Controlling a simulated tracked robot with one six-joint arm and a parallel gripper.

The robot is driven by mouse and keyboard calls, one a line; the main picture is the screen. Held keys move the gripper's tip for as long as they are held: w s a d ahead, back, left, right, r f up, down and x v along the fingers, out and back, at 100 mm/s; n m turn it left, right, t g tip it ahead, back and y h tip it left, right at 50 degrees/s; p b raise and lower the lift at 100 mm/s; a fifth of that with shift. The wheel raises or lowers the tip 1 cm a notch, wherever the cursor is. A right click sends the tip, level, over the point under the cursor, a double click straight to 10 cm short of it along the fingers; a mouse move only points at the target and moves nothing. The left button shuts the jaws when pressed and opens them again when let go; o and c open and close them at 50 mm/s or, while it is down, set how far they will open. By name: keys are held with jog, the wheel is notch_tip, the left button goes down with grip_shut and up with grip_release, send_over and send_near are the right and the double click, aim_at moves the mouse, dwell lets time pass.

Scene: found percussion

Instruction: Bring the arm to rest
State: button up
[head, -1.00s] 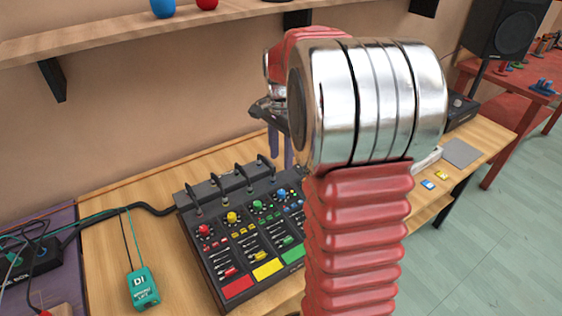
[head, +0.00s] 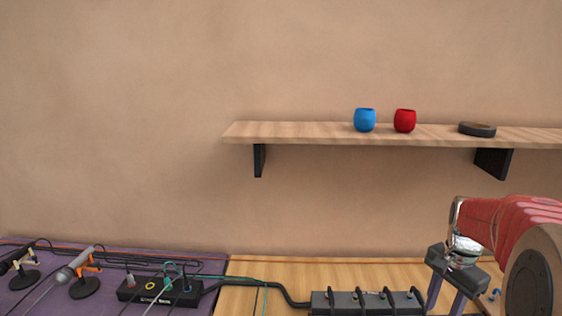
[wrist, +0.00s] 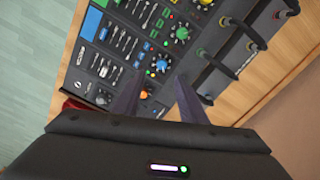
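My red and chrome arm (head: 500,225) reaches in from the lower right of the head view. My gripper (head: 446,304) hangs from it, pointing down above the right part of the wooden desk. Its two dark fingers stand apart with nothing seen between them. In the wrist view my gripper (wrist: 162,88) is also open and empty, in front of the mixer (wrist: 140,45) with its coloured knobs and plugged cables. The fingertips look apart from the mixer, but the exact gap is hard to tell. In the head view only the mixer's back edge (head: 345,299) shows.
A wall shelf (head: 300,131) holds a blue cup (head: 365,120), a red cup (head: 404,121) and a dark round disc (head: 477,129). A purple-topped table (head: 210,262) at left carries microphones (head: 76,265) and a black cable box (head: 160,292). Bare desk (head: 290,270) lies behind the mixer.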

jog(key=s+a+r+n+t, duration=0.2)
jog(key=s+a+r+n, duration=0.2)
jog(key=s+a+n, duration=0.3)
jog(key=s+a+r+n+t, duration=0.3)
jog(key=s+a+n, duration=0.3)
jog(key=s+a, duration=0.4)
jog(key=a, duration=0.5)
jog(key=shift+a+r+n+t, duration=0.3)
jog(key=shift+r+n, duration=0.05)
jog(key=shift+n, duration=0.05)
jog(key=shift+s, duration=0.15)
jog(key=shift+c, duration=0.9)
